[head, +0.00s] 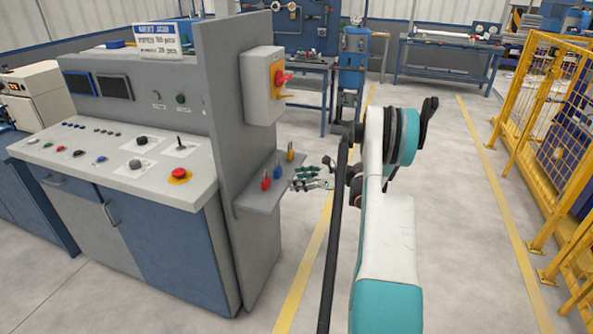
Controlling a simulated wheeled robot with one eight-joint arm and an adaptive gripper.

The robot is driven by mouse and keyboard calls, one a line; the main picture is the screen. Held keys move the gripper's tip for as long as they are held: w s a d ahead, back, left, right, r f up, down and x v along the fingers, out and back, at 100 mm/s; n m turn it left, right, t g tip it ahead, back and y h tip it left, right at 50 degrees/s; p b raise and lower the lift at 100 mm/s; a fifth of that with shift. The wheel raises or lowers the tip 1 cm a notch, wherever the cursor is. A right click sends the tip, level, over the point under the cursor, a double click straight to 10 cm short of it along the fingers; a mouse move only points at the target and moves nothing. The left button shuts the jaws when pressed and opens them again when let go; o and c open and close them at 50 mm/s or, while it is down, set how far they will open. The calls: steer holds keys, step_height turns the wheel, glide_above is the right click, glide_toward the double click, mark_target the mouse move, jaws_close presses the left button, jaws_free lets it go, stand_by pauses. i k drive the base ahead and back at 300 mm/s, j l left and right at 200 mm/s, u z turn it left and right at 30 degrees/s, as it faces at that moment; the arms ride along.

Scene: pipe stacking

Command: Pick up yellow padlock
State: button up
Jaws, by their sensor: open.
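A small yellow padlock (290,153) stands on the narrow grey shelf (262,196) on the side of the control console, at the shelf's far end. A blue padlock (277,171) and a red padlock (265,181) stand nearer on the same shelf. My gripper (294,182) is at the shelf's right edge, open and empty, pointing left. It is to the right of the blue padlock and nearer to me than the yellow padlock, apart from the yellow one. The exact gap to the shelf edge is hard to tell.
Above the shelf, a grey switch box (262,86) with a red and yellow handle juts from the panel. The control console (120,150) fills the left. A yellow fence (550,130) stands at the right. The floor around my arm is clear; workbenches stand behind.

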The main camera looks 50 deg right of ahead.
mark_target(290, 154)
steer(key=z, duration=1.3)
